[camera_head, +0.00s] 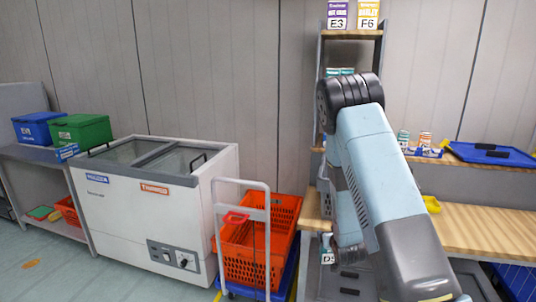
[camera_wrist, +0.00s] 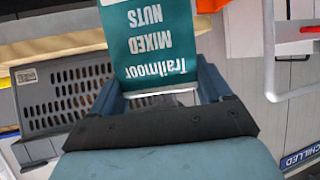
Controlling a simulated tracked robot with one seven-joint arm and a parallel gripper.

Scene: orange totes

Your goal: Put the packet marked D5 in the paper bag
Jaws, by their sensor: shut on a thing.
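A teal packet (camera_wrist: 155,45) printed "Trailmoor MIXED NUTS" shows upside down in the wrist view. My gripper (camera_wrist: 161,88) is shut on it, with a finger at each side of its near end. In the head view the packet's white D5 label (camera_head: 328,257) shows low down, left of my arm and in front of the wooden bench. My arm hides most of the gripper there. I cannot make out a paper bag in either view.
A grey slotted crate (camera_wrist: 70,95) lies left of the packet in the wrist view. Orange baskets (camera_head: 239,262) on a trolley stand left of my arm, beside a white chest freezer (camera_head: 130,208). The wooden bench (camera_head: 480,228) holds a yellow tray (camera_head: 431,203).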

